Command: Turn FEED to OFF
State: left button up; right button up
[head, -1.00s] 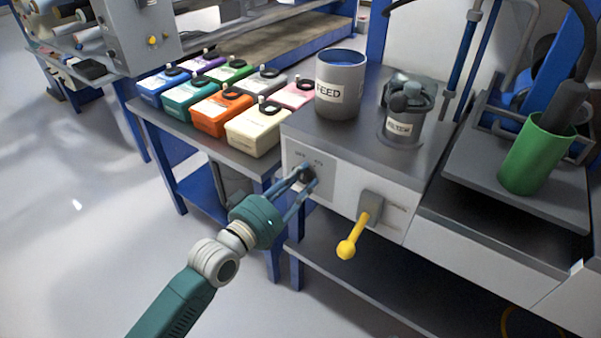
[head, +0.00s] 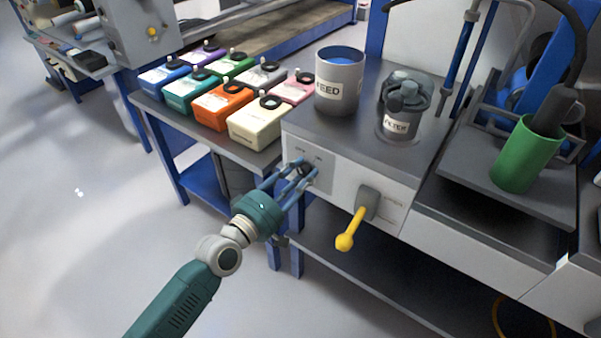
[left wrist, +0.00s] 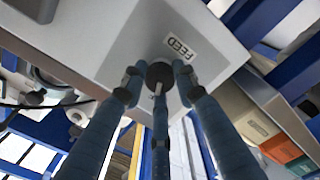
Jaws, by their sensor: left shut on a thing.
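The FEED knob (left wrist: 158,75) is a small dark dial with a light mark, on the pale front panel near the FEED label (left wrist: 180,47). In the head view, the grey switch plate (head: 325,176) carries small OFF and ON lettering. My left gripper (head: 302,170) has its slim blue fingers closed around the knob, which they largely hide in the head view. In the left wrist view, the left gripper's fingertips (left wrist: 157,88) surround the knob from several sides. The mark's exact setting is hard to read. My right gripper is out of view.
A yellow-handled lever (head: 352,227) sticks out right of the plate. A grey FEED can (head: 340,95) and a FILTER pot (head: 399,125) stand on top. Several coloured boxes, including a cream one (head: 257,126), fill the left bench. A green cup (head: 528,155) stands at right.

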pick_arm(q)
jog(key=shift+w+a+r, duration=0.2)
jog(key=shift+a+r, duration=0.05)
jog(key=shift+r, duration=0.15)
jog(key=o, duration=1)
jog(key=shift+o, duration=0.7)
jog(key=shift+f, duration=0.25)
jog(key=shift+s, duration=0.1)
jog(key=shift+s+a+f, duration=0.1)
jog(key=shift+s+a, duration=0.05)
jog(key=shift+s, duration=0.05)
jog(key=v, duration=1.1)
jog(key=shift+s+a, duration=0.1)
jog(key=shift+s, duration=0.05)
